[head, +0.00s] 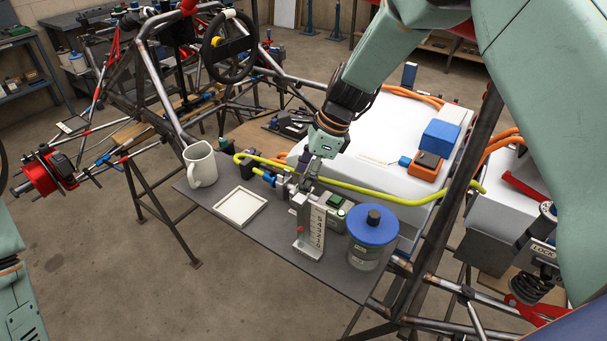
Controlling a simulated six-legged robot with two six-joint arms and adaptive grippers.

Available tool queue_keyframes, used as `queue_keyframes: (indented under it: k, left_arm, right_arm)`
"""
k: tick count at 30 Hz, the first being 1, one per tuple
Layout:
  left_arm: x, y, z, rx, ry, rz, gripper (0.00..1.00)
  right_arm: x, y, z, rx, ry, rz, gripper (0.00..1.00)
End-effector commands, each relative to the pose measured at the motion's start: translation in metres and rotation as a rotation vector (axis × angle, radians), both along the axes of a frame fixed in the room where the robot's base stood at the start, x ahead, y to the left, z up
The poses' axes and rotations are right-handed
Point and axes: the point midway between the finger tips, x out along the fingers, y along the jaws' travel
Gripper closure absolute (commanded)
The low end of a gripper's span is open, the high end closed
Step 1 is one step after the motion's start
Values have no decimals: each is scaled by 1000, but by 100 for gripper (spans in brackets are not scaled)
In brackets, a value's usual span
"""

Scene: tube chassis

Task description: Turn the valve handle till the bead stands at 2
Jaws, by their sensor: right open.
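My right gripper (312,168) comes down from the upper right and is open. Its fingertips are small and dark just above the grey valve fittings (293,187) at the back of the dark work plate. I cannot tell whether they touch the valve handle, which I cannot pick out clearly there. In front stands an upright scale plate (317,226) with a column of marks too small to read surely. A small red bead (300,229) shows at its left side, around the lower half. Which number it stands at is not clear. My left gripper is out of view.
A white mug (200,164) and a shallow white tray (240,207) stand left of the scale. A blue-lidded jar (371,238) stands close on its right. A yellow hose (385,199) runs behind. Dark chassis tubes (440,210) rise at right.

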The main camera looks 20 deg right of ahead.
Motion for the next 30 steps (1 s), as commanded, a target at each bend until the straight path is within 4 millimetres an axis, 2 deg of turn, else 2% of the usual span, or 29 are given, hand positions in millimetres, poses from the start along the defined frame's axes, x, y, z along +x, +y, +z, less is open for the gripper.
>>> queue_keyframes:
  k: [6,15,19,30]
  left_arm:
    - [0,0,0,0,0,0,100]
    - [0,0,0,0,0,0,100]
    - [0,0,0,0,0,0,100]
    - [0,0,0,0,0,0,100]
  right_arm:
    - [0,-2,6,1,-1,0,38]
    - [-5,-19,50,0,-2,-1,38]
    - [-7,-25,63,1,-2,1,38]
    - [-8,-27,69,0,0,0,38]
